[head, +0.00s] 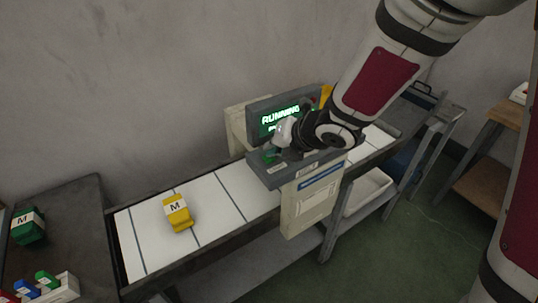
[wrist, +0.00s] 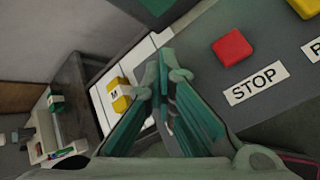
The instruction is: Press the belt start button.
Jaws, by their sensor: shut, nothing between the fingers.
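The grey control panel (head: 258,174) stands over the belt (head: 216,194). My gripper (head: 271,156) is at its left end, fingers pointing down; in the wrist view the teal fingers (wrist: 163,75) are together and empty. I cannot tell whether they touch the panel. I cannot make out the start button, which may be hidden by the fingers. The red STOP button (wrist: 232,47) with its white label (wrist: 256,83) is right of the fingers. The display (head: 284,118) above the panel shows RUNNING in green.
A yellow piece marked M (head: 177,212) lies on the belt and also shows in the wrist view (wrist: 121,95). A green piece marked M (head: 28,226) is on the dark table at left. A yellow button (wrist: 306,8) sits beyond STOP. A white bin (head: 368,191) is under the belt.

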